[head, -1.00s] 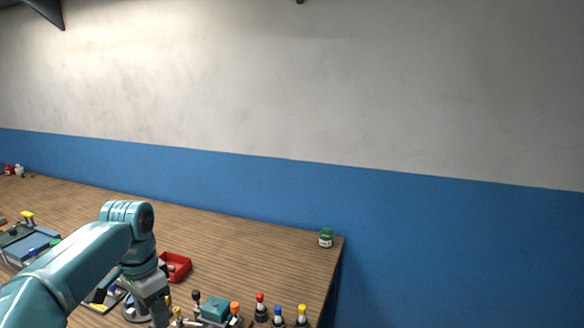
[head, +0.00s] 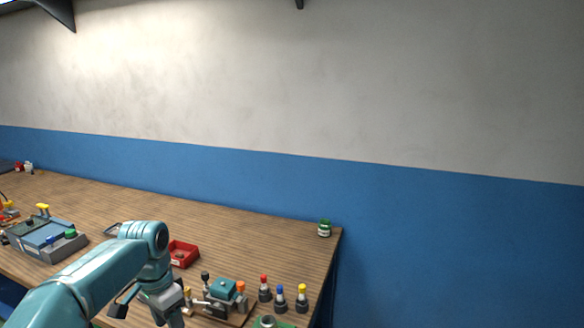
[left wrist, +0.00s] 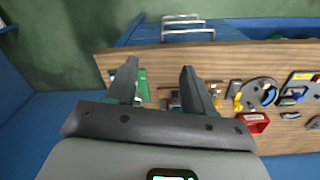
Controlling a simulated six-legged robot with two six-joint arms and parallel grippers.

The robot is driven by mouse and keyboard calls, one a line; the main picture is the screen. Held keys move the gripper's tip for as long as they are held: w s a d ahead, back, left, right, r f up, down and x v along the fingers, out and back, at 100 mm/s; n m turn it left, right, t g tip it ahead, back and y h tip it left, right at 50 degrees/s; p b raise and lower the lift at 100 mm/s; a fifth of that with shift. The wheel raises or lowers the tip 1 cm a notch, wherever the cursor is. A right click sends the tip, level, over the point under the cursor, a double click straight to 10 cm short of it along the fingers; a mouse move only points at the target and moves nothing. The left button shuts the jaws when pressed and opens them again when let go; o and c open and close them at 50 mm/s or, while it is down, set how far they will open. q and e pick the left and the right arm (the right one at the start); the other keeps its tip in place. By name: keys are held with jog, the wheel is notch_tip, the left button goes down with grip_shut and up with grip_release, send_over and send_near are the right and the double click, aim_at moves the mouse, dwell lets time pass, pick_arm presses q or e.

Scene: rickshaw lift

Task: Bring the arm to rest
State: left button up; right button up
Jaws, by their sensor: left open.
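My left arm comes in from the left in the head view, bent at a teal elbow, with its lower end hanging near the front edge of the wooden bench (head: 240,228). My left gripper (left wrist: 160,80) shows in the left wrist view with its two dark fingers spread apart and nothing between them. It is above the bench, which also shows there (left wrist: 225,62). A green item (left wrist: 142,85) on the bench lies partly behind one finger. My right gripper is not in view.
The bench holds a red tray (head: 184,254), a teal-topped fixture (head: 222,290), several colour-capped bottles (head: 280,296), a green jar (head: 324,228) and a blue-grey case (head: 45,240). A blue and grey wall stands behind. The bench's back middle is clear.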

pick_arm(q)
jog(key=s+d+f+n+h, duration=0.1)
jog(key=s+d+f, duration=0.15)
jog(key=f, duration=0.45)
jog(key=s+d+f+n+h, duration=0.1)
jog(key=s+d+f, duration=0.15)
jog(key=f, duration=0.55)
jog(key=s+d+f+n, duration=0.1)
jog(key=d+f, duration=0.2)
jog(key=f, duration=0.4)
jog(key=s+d+f+n, duration=0.1)
jog(key=s+f+n, duration=0.1)
jog(key=s, duration=0.5)
jog(key=s+d+f+n+h, duration=0.1)
jog(key=s+d+f+n, duration=0.1)
jog(key=s+f, duration=0.2)
jog(key=s+d+f+n, duration=0.2)
jog(key=s+f, duration=0.2)
jog(key=s, duration=0.6)
jog(key=shift+s+d+h, duration=0.15)
jog(key=shift+s+h, duration=0.05)
jog(key=shift+h, duration=0.1)
